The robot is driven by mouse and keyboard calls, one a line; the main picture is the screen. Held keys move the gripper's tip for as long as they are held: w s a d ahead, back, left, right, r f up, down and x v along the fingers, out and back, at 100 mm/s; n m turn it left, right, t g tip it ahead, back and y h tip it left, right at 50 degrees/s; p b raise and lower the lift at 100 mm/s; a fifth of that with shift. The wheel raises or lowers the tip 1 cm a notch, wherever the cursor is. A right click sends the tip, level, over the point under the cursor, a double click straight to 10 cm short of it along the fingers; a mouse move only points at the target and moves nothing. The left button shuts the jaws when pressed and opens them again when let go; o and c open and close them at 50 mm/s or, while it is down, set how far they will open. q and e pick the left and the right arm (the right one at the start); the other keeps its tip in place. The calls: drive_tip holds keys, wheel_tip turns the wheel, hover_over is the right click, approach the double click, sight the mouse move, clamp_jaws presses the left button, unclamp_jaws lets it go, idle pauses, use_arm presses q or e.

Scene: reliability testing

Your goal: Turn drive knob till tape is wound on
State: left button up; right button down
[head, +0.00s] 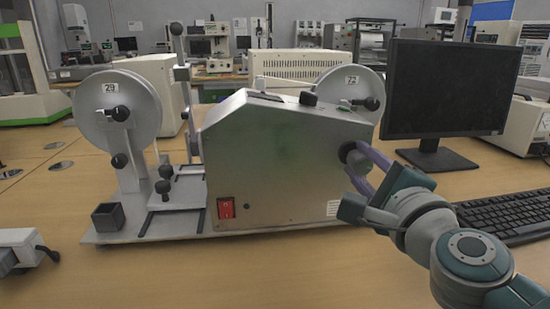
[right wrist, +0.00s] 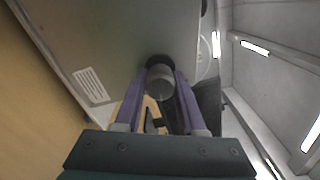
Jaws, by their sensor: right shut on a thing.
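The winding machine is a grey metal box (head: 285,150) on a flat base plate. A round reel marked 29 (head: 95,105) stands at its left, and a second reel marked 72 (head: 335,85) shows behind its right top. The drive knob (head: 347,150) is on the right end of the box; it also shows as a grey cylinder with a dark base in the right wrist view (right wrist: 160,83). My right gripper (head: 362,160) is shut on the knob, its purple fingers on either side of it (right wrist: 160,92). I cannot make out the tape.
A black monitor (head: 450,90) and a keyboard (head: 515,205) stand right of the machine, close to my right arm. A red switch (head: 226,208) is on the box front.

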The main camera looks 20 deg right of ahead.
drive_tip(key=c, duration=0.5)
unclamp_jaws()
drive_tip(key=shift+s+a, duration=0.15)
drive_tip(key=shift+s, duration=0.4)
drive_tip(key=v, duration=0.9)
drive_tip(key=shift+w, duration=0.1)
